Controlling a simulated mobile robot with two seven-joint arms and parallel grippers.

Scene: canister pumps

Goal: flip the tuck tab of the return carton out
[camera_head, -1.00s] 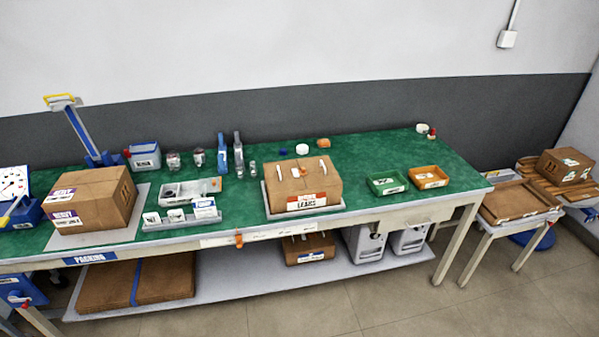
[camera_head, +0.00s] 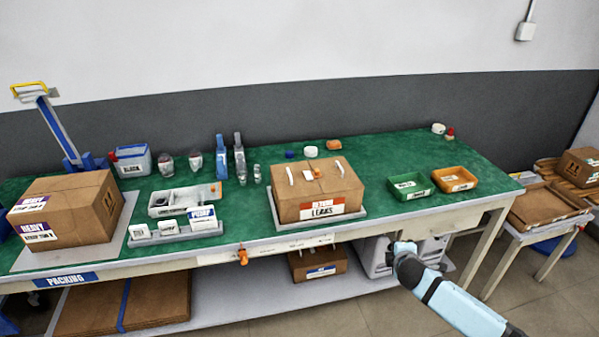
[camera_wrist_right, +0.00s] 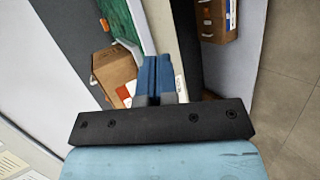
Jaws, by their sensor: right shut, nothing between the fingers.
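The return carton (camera_head: 285,205) is a brown box with a red and white label reading LEAKS (camera_head: 321,208) on its front. It stands on a grey tray (camera_head: 352,216) on the green bench. Its top looks closed, with white handle-like pieces and a small white tag (camera_head: 313,174); I cannot make out the tuck tab. My right gripper (camera_head: 399,249) is shut and empty, in front of the bench edge, right of the carton and apart from it. In the right wrist view its blue fingers (camera_wrist_right: 158,72) are together, with a brown carton (camera_wrist_right: 112,70) beyond them on the left. My left gripper is not in view.
A green bin (camera_head: 410,194) and an orange bin (camera_head: 456,186) stand right of the carton. A HEAVY carton (camera_head: 100,207) and a white parts tray (camera_head: 172,213) stand to the left. The bench's front edge lies between my right gripper and the carton.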

